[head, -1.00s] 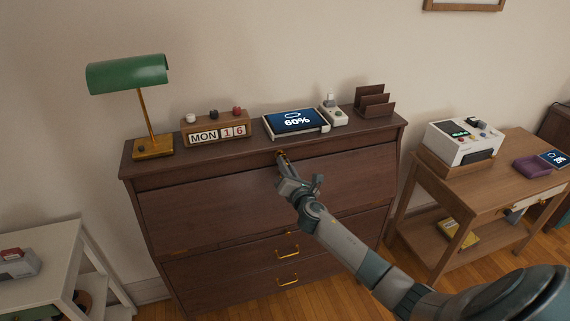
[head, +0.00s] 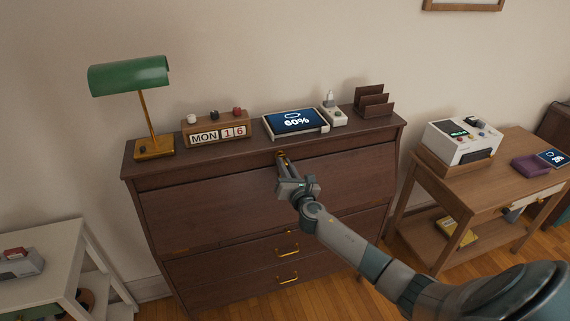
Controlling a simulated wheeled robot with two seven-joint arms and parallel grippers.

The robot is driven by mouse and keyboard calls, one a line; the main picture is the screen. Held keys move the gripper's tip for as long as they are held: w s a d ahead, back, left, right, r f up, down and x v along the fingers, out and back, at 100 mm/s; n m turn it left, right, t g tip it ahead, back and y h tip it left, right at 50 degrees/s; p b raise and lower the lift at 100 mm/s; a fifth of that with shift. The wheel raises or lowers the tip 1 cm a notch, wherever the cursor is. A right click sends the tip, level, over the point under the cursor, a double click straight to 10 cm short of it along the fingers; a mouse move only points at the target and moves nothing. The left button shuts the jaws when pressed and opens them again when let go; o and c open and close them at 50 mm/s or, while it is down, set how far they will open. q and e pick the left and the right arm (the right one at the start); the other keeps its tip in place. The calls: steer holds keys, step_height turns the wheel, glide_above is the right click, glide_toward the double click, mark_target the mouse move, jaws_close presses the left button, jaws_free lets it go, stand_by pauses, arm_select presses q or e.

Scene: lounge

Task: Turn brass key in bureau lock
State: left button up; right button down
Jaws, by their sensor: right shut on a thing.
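The dark wooden bureau (head: 165,215) stands against the wall, its slanted front panel closed. A small bit of brass, the key (head: 280,153), shows at the top middle of the bureau front, where the lock is. My right gripper (head: 282,160) reaches up from the lower right and is shut on the brass key. The fingers hide most of the key and the lock. The gripper's wrist looks rolled. My left gripper is not in view.
On the bureau top stand a green lamp (head: 130,75), a calendar block (head: 216,131), a tablet (head: 296,122), a small handset (head: 333,115) and a letter rack (head: 373,102). A side table (head: 510,185) stands at right, a white shelf (head: 50,245) at left.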

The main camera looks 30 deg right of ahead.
steer(key=shift+w+d+r+n, duration=0.1)
steer(key=shift+d+r+n, duration=0.25)
steer(key=shift+r+n, duration=0.05)
steer(key=shift+n+p, duration=0.3)
steer(key=shift+p, duration=0.1)
steer(key=shift+r+n+p, duration=0.15)
steer(key=shift+n+p, duration=0.3)
steer(key=shift+n, duration=0.25)
steer(key=c, duration=1.7)
jaws_free()
steer(key=shift+w+a, duration=0.1)
steer(key=shift+o, duration=0.7)
steer(key=f+p+v, duration=0.1)
steer(key=p+v, duration=0.1)
steer(key=v, duration=0.5)
